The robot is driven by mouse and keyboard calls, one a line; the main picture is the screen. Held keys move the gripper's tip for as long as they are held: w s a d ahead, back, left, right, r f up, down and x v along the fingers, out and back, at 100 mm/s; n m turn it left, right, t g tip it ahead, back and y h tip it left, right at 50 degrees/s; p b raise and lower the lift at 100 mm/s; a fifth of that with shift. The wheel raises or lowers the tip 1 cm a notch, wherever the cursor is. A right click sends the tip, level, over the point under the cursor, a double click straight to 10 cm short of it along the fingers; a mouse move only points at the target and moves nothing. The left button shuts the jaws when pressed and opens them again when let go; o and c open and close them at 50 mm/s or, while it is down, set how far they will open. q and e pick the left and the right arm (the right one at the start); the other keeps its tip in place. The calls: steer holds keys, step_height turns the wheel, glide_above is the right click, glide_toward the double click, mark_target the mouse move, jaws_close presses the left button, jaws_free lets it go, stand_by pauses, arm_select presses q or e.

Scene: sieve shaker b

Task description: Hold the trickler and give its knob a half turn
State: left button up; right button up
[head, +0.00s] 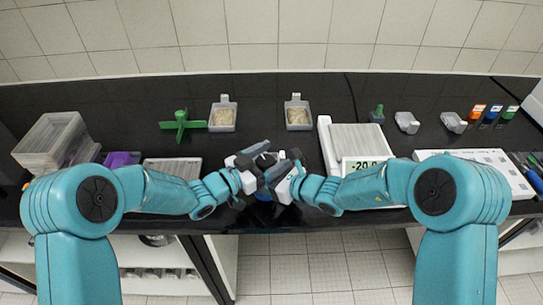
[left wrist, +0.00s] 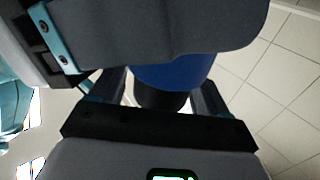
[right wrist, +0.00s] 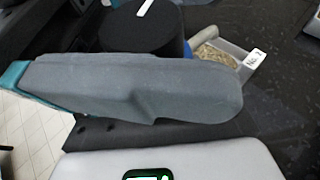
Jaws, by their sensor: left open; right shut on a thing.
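The trickler, with a blue body (head: 263,194), is mostly hidden between my two grippers at the table's front edge in the head view. In the left wrist view its blue body (left wrist: 178,72) shows with a black round part (left wrist: 160,97) beside it. The right wrist view shows a black round top, seemingly the knob (right wrist: 142,32), with a white mark. My left gripper (head: 258,160) is open around the trickler's upper part; contact cannot be told. My right gripper (head: 284,178) is shut on the trickler, its grip partly hidden by a grey finger.
Two trays of grain (head: 222,117) (head: 299,117) stand behind the grippers. A balance (head: 345,140) with a lit display is close to the right, and a flat grey box (head: 172,167) to the left. A green cross-shaped thing (head: 182,125) stands back left.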

arm_select(q)
steer(key=shift+w+d, duration=0.1)
steer(key=shift+d, duration=0.1)
steer(key=c, duration=1)
steer(key=shift+o, duration=0.2)
steer(key=shift+m+g+h, duration=0.3)
steer(key=shift+g, duration=0.1)
steer(key=shift+m+g+h, duration=0.7)
steer(key=shift+m+g, duration=0.2)
steer(key=shift+g, duration=0.3)
steer(key=m+g, duration=0.1)
steer(key=m+g+h, duration=0.1)
steer(key=g, duration=0.1)
steer(key=m+g, duration=0.1)
steer(key=g, duration=0.1)
steer(key=shift+s+d+m, duration=0.15)
steer(key=shift+s+m, duration=0.15)
steer(key=shift+s, duration=0.05)
steer(key=shift+s+m+g, duration=0.25)
steer(key=shift+m+g, duration=0.95)
steer(key=shift+g, duration=0.75)
steer(key=shift+s+m+g, duration=0.2)
steer(key=shift+m+g, duration=1)
steer(key=shift+g, duration=0.75)
